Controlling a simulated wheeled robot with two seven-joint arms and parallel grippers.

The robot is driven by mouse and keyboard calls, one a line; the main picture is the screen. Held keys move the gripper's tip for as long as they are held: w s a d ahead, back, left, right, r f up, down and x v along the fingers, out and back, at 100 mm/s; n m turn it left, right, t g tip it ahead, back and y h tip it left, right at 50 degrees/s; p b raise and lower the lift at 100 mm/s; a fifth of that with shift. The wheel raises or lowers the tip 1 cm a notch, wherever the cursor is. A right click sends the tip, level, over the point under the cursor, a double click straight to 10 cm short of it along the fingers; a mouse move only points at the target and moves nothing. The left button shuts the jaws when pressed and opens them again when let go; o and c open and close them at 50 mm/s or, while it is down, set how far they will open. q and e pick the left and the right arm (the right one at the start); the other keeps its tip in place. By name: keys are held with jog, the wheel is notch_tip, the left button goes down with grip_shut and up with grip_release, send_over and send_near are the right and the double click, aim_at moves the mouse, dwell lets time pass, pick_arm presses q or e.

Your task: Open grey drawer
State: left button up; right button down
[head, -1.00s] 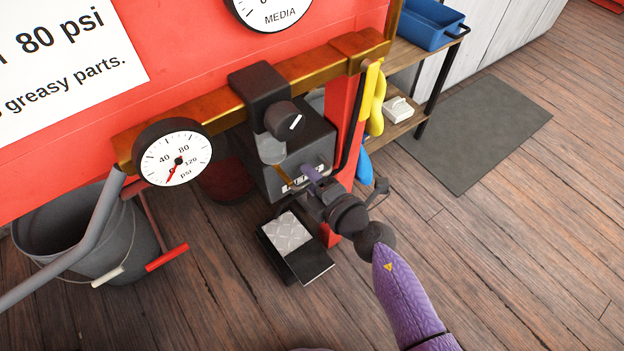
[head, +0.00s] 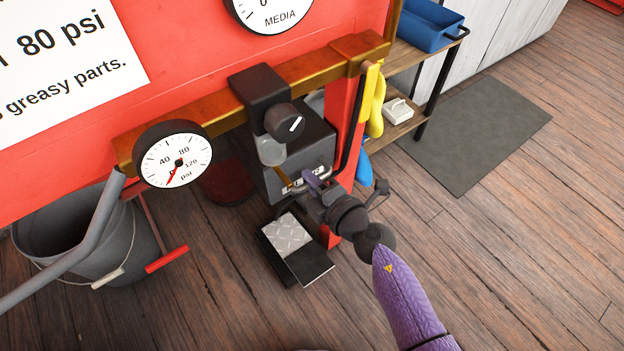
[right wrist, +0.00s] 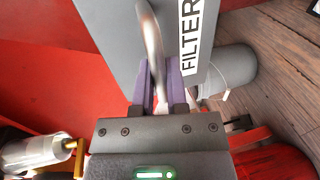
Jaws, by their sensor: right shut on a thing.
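The grey drawer (head: 283,182) is in the dark box under the brass pipe in the head view. Its front also shows in the right wrist view (right wrist: 130,22), with a white label reading "FILTER". A curved metal bar handle (right wrist: 151,38) stands out from this front. My right gripper (head: 314,183) is at the drawer's front. In the right wrist view, its purple fingers (right wrist: 160,85) are on both sides of the handle and shut on it. The fingers and wrist hide part of the drawer front in the head view. My left gripper is out of view.
A pedal (head: 295,245) stands on the floor below the drawer. A pressure gauge (head: 176,160) and a knob (head: 284,122) are nearby. A grey bucket (head: 100,250) stands at left, a shelf with a blue bin (head: 425,25) at upper right. The floor at lower right is clear.

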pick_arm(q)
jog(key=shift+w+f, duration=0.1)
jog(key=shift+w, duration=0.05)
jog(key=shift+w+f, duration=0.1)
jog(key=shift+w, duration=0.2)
pick_arm(e)
jog(key=shift+s+d, duration=0.1)
jog(key=f+p+v, duration=0.1)
jog(key=f+v, duration=0.2)
jog(key=v, duration=1.1)
jog(key=shift+s+d, duration=0.15)
jog(key=shift+s, duration=0.1)
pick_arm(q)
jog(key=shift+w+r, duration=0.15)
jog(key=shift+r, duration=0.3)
pick_arm(e)
jog(key=c, duration=0.7)
grip_release()
